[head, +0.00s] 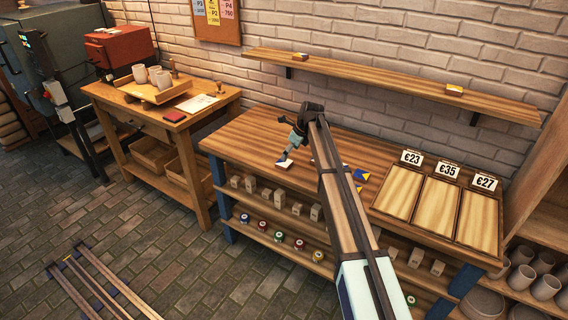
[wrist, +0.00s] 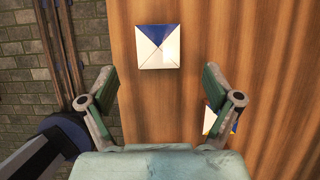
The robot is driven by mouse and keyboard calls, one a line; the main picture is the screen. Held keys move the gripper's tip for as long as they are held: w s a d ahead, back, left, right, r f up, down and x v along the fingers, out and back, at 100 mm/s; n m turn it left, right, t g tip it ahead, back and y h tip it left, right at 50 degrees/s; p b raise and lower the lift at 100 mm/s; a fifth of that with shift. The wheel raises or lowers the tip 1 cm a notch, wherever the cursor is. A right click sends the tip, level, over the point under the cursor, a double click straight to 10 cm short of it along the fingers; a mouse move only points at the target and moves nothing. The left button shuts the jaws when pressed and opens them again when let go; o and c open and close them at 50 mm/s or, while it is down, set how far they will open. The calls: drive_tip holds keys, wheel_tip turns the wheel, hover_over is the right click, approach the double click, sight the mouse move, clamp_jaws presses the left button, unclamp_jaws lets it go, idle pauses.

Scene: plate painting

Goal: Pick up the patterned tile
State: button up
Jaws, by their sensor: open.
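A square patterned tile, white with a blue triangle, lies flat on the wooden workbench; it shows in the wrist view (wrist: 158,47) and in the head view (head: 285,163), at the bench's front left. My gripper (wrist: 162,87) is open and empty, its two fingers spread wide on either side below the tile in the wrist view. In the head view my gripper (head: 283,156) is close by the tile, pointing down. A second tile with blue, yellow and white (wrist: 212,120) is partly hidden behind the right finger.
Another blue and yellow tile (head: 361,176) lies right of my arm on the bench (head: 240,138). Wooden trays (head: 435,205) with price cards stand at the bench's right end. A wall shelf (head: 380,82) runs above. The bench's front edge is close to the tile.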

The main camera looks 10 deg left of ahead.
sight(284, 164)
drive_tip(key=shift+p+x, duration=0.95)
drive_tip(key=shift+x, duration=2.05)
drive_tip(key=shift+s+a, duration=0.1)
drive_tip(key=shift+s, duration=0.05)
drive_tip(key=c, duration=1.3)
